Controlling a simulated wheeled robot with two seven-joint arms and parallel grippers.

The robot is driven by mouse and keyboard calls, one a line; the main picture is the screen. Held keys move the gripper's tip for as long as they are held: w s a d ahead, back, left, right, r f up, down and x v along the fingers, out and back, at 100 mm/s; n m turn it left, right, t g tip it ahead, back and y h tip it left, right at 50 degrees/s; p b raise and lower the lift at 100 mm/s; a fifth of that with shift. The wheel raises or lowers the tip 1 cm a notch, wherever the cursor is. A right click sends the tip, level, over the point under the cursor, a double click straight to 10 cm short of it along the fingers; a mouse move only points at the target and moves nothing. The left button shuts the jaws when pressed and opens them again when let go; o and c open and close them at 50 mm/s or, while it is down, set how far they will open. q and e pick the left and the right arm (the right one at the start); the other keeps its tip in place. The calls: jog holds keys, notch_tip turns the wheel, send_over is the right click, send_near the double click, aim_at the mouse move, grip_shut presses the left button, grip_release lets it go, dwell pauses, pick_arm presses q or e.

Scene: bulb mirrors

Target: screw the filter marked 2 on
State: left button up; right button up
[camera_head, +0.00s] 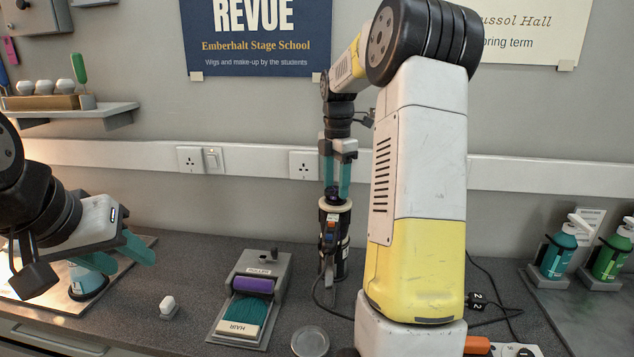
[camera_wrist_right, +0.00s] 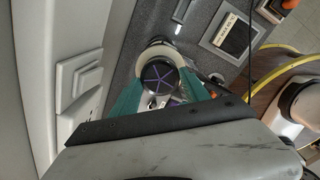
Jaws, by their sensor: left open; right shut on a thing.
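My right gripper (camera_head: 337,196) points straight down in the middle of the head view. Its teal fingers are shut on a pale ring-shaped piece (camera_head: 342,206) at the top of a black upright cylinder (camera_head: 343,258). In the right wrist view the pale ring (camera_wrist_right: 164,50) surrounds a dark disc (camera_wrist_right: 160,82) with purple star-like lines, between the fingers. I take the ring piece for the filter, but no mark 2 is readable on it, and I cannot tell how it is seated.
A grey stand with a purple roller (camera_head: 254,285) and teal hair stands left of the cylinder. Cables and a plug tagged 2 (camera_head: 476,299) lie right. Pump bottles (camera_head: 556,255) stand far right.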

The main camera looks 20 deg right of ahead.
jog(key=shift+f, duration=0.9)
dwell(0.6)
jog(key=o, duration=0.6)
grip_shut()
